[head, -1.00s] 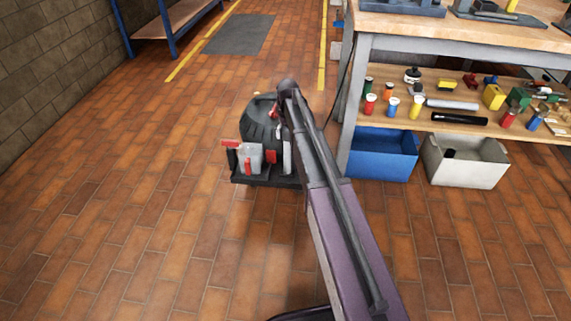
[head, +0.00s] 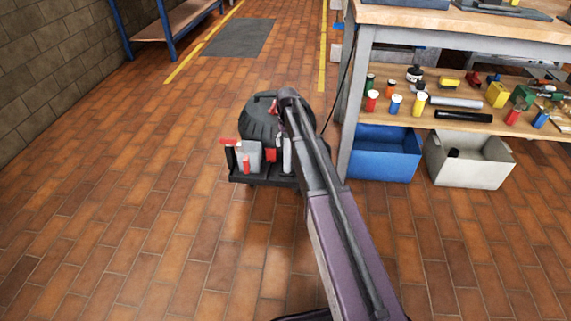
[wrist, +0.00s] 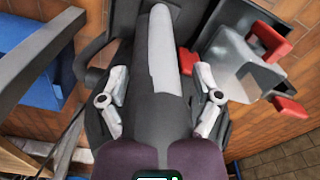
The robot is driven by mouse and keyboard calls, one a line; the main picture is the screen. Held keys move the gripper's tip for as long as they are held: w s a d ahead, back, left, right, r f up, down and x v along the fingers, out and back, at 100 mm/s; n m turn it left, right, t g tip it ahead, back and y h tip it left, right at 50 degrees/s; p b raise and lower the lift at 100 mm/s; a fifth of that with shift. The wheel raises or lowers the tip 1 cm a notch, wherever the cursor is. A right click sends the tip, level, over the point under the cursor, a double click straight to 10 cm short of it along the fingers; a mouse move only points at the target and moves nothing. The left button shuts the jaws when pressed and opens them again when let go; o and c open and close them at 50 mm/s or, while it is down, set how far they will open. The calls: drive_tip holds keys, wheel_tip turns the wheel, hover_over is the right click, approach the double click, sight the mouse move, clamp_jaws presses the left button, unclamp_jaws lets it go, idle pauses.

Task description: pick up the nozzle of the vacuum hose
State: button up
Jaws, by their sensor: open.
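The vacuum cleaner (head: 262,118) is a dark rounded body on the tiled floor. A black tray at its front holds a pale grey box with red parts (head: 248,158). A pale upright piece (head: 287,155) stands beside my arm's end. In the wrist view my gripper (wrist: 161,74) is open, its grey fingers spread apart. A long pale grey piece with dark sides (wrist: 163,45) lies between and beyond them; it may be the nozzle, but I cannot tell for sure. The red parts (wrist: 270,42) show at the right. My arm hides part of the vacuum in the head view.
A workbench (head: 440,15) stands on the right, its lower shelf (head: 385,105) full of small items. A blue bin (head: 384,165) and a grey bin (head: 470,173) sit below it, close to the vacuum's right. The floor (head: 110,230) on the left is clear.

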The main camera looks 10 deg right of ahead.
idle(0.5)
clamp_jaws()
drive_tip(key=shift+r, duration=0.2)
wheel_tip(320, 180, up, 2)
drive_tip(key=p, duration=0.2)
drive_tip(key=shift+p, duration=0.3)
drive_tip(key=shift+r+p, duration=0.8)
drive_tip(key=shift+r, duration=0.1)
drive_tip(key=s+d, duration=0.2)
drive_tip(key=s, duration=0.5)
drive_tip(key=s+d, duration=0.3)
drive_tip(key=s, duration=0.5)
drive_tip(key=shift+d+r+p, duration=0.35)
drive_tip(key=shift+r+p, duration=0.05)
drive_tip(key=shift+r, duration=0.1)
